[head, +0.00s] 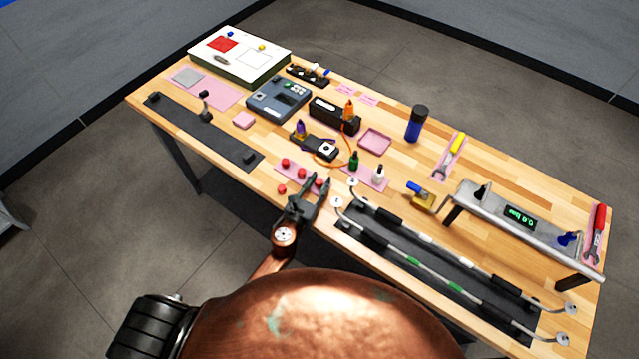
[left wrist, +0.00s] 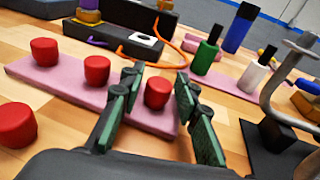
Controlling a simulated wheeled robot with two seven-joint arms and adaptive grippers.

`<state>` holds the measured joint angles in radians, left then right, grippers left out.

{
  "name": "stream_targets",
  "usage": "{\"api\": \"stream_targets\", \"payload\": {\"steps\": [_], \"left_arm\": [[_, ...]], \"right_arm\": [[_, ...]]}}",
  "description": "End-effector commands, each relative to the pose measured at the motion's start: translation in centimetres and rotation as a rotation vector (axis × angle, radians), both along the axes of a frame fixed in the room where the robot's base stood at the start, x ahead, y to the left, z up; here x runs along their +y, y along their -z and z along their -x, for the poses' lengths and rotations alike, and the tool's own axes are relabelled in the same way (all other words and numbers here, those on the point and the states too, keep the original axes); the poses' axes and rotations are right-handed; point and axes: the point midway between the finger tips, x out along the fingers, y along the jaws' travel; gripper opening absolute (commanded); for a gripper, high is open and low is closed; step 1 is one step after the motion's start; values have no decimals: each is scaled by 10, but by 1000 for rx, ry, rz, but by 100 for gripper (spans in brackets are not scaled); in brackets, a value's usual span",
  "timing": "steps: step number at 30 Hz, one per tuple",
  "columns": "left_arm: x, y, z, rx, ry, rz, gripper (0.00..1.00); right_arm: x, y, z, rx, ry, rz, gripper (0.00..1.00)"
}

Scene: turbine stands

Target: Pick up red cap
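Several red caps are near the table's front edge. In the left wrist view, one red cap (left wrist: 158,93) stands on a pink mat (left wrist: 60,76), framed between the fingers of my left gripper (left wrist: 159,73). Two more red caps, (left wrist: 97,70) and (left wrist: 45,51), stand on the same mat to the left. Another red cap (left wrist: 15,125) sits on bare wood at the left edge. In the head view, my left gripper (head: 317,184) is open at the mat's right end, and one cap (head: 285,162) shows at its far end. My right gripper is not in view.
A green bottle (head: 354,159) and a white bottle (head: 378,172) stand on a second pink mat right of the gripper. A black device with orange cable (head: 328,114) is behind.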

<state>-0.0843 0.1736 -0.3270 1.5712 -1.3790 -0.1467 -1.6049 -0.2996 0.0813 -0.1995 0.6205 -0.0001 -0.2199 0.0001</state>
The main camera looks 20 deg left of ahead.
Motion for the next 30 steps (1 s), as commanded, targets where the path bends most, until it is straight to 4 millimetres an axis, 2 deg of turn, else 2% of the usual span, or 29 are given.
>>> {"api": "stream_targets", "payload": {"steps": [1,9,20,26,29,30], "left_arm": [[0,0,0,0,0,0,25],[0,0,0,0,0,0,6],[0,-4,0,0,0,0,6],[0,-21,0,-1,1,-2,6],[0,-37,0,-2,1,-2,6],[1,-44,7,0,1,-1,6]], "right_arm": [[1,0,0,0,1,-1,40],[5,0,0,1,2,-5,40],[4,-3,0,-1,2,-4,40],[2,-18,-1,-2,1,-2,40],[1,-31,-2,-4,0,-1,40],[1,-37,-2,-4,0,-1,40]]}}
